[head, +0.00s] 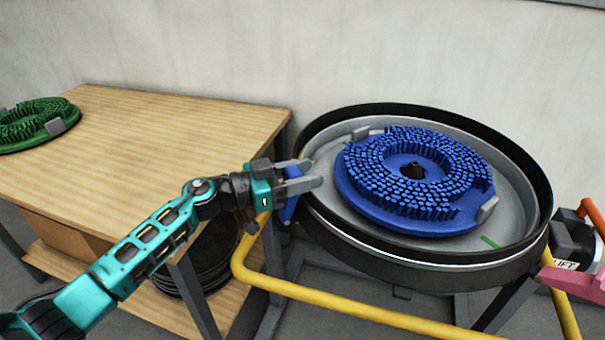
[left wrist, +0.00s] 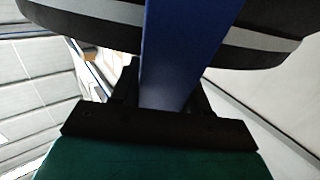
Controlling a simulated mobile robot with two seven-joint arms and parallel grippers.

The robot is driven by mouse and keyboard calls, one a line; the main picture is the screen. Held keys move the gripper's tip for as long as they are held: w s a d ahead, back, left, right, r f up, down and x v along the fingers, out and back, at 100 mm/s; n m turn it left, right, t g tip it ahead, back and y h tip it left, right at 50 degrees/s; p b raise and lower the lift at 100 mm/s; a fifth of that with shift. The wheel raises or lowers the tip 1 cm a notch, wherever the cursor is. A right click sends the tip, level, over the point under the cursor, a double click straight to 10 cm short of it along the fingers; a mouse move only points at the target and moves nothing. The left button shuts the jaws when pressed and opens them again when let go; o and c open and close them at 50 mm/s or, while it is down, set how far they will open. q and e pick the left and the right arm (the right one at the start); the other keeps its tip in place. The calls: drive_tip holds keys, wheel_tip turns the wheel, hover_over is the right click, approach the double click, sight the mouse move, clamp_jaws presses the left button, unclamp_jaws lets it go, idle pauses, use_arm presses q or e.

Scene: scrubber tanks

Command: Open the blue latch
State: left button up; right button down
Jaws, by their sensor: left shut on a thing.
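The blue latch (head: 289,208) is at the left rim of the round scrubber tank (head: 321,221), mostly hidden behind my gripper in the head view. My left gripper (head: 306,177) is at that rim, shut on the latch. In the left wrist view the latch (left wrist: 180,50) is a flat blue bar running up from between the fingers, in front of the tank's dark rim (left wrist: 95,25). I cannot tell from these views whether the latch is fastened. My right gripper is not in view.
A blue brush disc (head: 370,205) lies in the tank. A yellow rail (head: 350,310) runs in front. A wooden table (head: 150,135) with a green brush disc (head: 40,120) stands left. Black discs (head: 205,265) lie below it. Pink and orange parts are at right.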

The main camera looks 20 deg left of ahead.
use_arm(q)
clamp_jaws()
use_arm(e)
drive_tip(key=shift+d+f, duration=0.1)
